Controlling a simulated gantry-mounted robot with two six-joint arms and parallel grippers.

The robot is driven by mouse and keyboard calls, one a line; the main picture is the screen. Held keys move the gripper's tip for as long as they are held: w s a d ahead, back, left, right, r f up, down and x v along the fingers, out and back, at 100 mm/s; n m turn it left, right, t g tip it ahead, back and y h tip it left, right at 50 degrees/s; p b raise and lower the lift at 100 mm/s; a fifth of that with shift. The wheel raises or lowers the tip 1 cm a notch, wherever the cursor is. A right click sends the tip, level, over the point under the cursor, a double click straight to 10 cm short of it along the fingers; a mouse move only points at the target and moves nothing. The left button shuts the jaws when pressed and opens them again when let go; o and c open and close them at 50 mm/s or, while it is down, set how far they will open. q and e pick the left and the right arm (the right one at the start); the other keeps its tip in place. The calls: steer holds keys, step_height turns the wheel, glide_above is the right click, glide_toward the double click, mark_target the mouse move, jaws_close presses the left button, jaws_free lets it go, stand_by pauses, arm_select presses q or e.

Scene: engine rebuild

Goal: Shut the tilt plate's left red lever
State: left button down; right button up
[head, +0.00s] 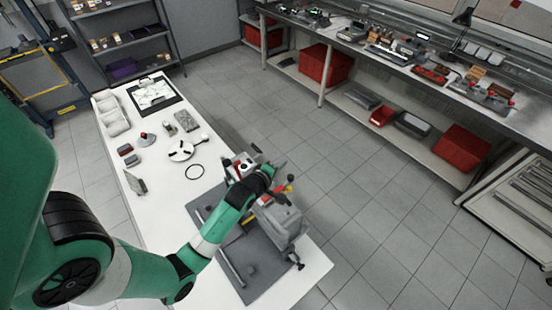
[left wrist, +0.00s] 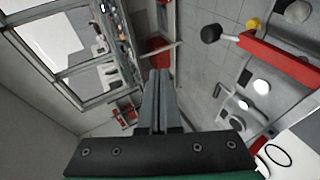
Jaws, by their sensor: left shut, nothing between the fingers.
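The grey machine (head: 278,222) with the tilt plate stands on a dark mat at the near end of the white table. A red lever (head: 281,188) shows at its top, beside small dark and yellow knobs. In the left wrist view a red lever (left wrist: 280,60) slants across the upper right, near a black knob (left wrist: 211,33) and a yellow knob (left wrist: 253,23). My left gripper (left wrist: 160,76) is shut and empty, to the left of this red lever and apart from it. In the head view my left wrist covers part of the machine's top.
A long workbench (head: 400,68) with red bins below stands at the back right. The tiled floor between is clear.

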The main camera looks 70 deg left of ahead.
arm_select(q)
steer(key=r, duration=0.1)
steer(key=d+r, duration=0.1)
steer(key=r, duration=0.1)
steer(key=s+d+r, duration=0.1)
steer(key=shift+r+p, duration=0.3)
steer(key=shift+r, duration=0.05)
